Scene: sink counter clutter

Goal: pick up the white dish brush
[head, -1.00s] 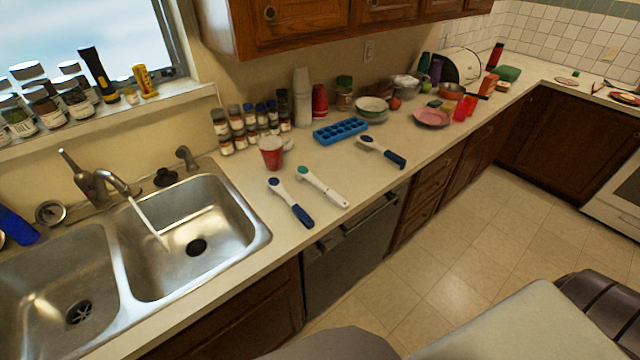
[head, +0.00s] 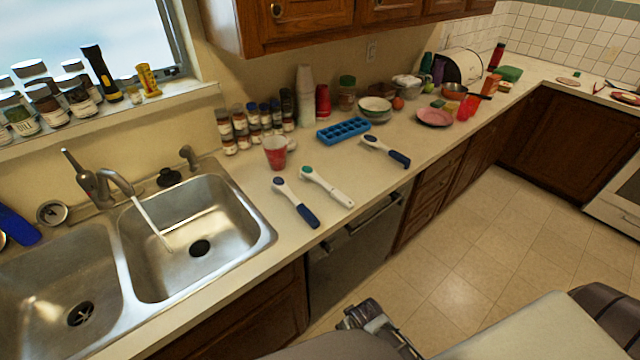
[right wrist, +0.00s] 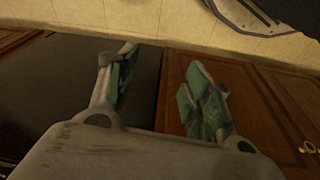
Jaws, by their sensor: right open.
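The white dish brush (head: 327,187) lies on the counter in the head view, with a white handle and a teal-marked head. It lies between a blue-handled brush (head: 296,203) on its left and a dark-blue-handled brush (head: 385,151) farther right. My right gripper shows in the right wrist view (right wrist: 160,80), open and empty, with green-padded fingers apart. A gripper part, seemingly the right one, shows at the bottom of the head view, below the counter's front edge and well away from the brush. My left gripper is not in view.
A double steel sink (head: 190,235) is left of the brushes. A red cup (head: 276,153), spice jars and a blue tray (head: 343,131) stand behind them. The dishwasher (head: 350,250) is below the counter. Bare counter lies around the white brush.

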